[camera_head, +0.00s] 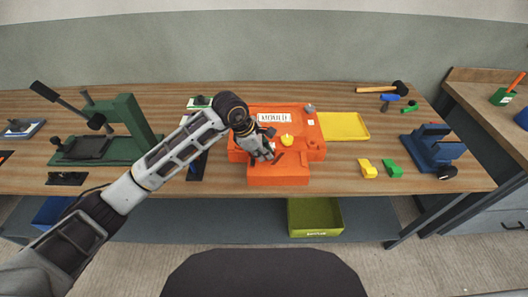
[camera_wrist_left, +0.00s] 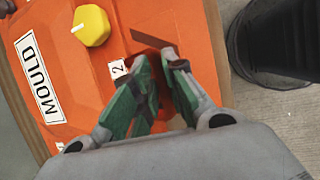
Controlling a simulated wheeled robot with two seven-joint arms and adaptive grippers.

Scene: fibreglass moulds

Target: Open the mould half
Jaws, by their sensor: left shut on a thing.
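The orange mould (camera_head: 290,177) sits on the wooden bench in front of me, with a white MOULD label on its upper face. In the left wrist view the mould (camera_wrist_left: 95,75) fills the left and middle, with a small "2" label close to the fingers. My left gripper (camera_head: 270,157) is over the mould's front part. In the left wrist view its green-padded fingers (camera_wrist_left: 162,62) are shut at a thin dark red handle (camera_wrist_left: 147,40) on the mould. The fingers partly hide where the handle meets it. My right gripper is not in view.
A yellow knob (camera_head: 287,141) stands on the mould. A yellow tray (camera_head: 344,126) lies behind right, with yellow (camera_head: 367,168) and green (camera_head: 392,168) blocks nearer. A green press (camera_head: 125,125) stands left, a blue clamp (camera_head: 432,148) right. An olive bin (camera_head: 315,218) is below.

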